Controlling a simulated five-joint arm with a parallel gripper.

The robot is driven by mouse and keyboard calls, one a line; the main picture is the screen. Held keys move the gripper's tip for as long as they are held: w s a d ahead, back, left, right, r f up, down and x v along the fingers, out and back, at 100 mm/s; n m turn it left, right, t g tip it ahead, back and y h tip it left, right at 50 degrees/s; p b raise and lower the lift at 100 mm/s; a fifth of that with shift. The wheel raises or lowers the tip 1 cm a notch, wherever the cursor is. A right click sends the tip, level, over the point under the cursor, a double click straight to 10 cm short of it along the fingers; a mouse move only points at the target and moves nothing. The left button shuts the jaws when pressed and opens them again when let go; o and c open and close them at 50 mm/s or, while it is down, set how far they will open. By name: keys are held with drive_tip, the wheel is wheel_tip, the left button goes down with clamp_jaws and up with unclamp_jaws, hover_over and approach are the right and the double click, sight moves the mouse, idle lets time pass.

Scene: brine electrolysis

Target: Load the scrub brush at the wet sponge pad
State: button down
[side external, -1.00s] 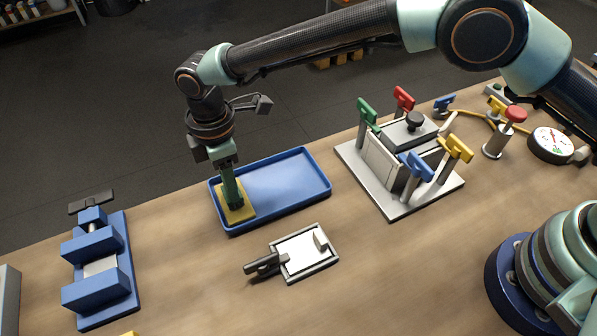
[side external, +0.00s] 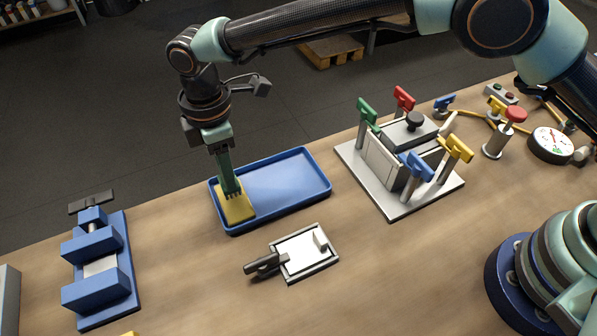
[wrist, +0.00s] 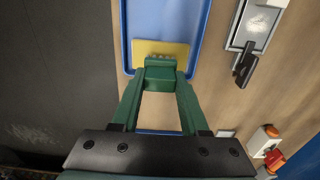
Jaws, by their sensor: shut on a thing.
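The yellow wet sponge pad (side external: 236,212) lies flat in the left end of a blue tray (side external: 290,180). My gripper (side external: 228,178) points down over the pad and is shut on the green scrub brush (wrist: 160,75). In the side view the brush's dark bristles show at the lower end, over the pad's upper part. I cannot tell whether they touch it. In the wrist view both green fingers close on the brush, and the yellow pad (wrist: 147,47) shows just beyond it.
A small framed plate with a black-handled clamp (side external: 300,253) lies in front of the tray. A blue vise (side external: 98,265) stands left. A cell block with coloured levers (side external: 400,165) stands right, near a gauge (side external: 550,143). Bare table lies between them.

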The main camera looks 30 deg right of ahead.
drive_tip(key=shift+r, duration=1.8)
drive_tip(key=shift+w+d+r, duration=0.15)
drive_tip(key=shift+d, duration=0.1)
drive_tip(key=w+d+r+m, duration=0.2)
drive_tip(key=d+r+m, duration=0.2)
drive_tip(key=d, duration=0.5)
drive_tip(key=w+d+r+m, duration=0.3)
drive_tip(key=d+m, duration=0.1)
drive_tip(key=d, duration=0.6)
drive_tip(key=s+d+r+m, duration=0.2)
drive_tip(key=s+d+m, duration=0.2)
drive_tip(key=d, duration=0.6)
drive_tip(key=s+d+r+m, duration=0.2)
drive_tip(key=s+d+m, duration=0.2)
drive_tip(key=d, duration=0.6)
drive_tip(key=shift+m, duration=1)
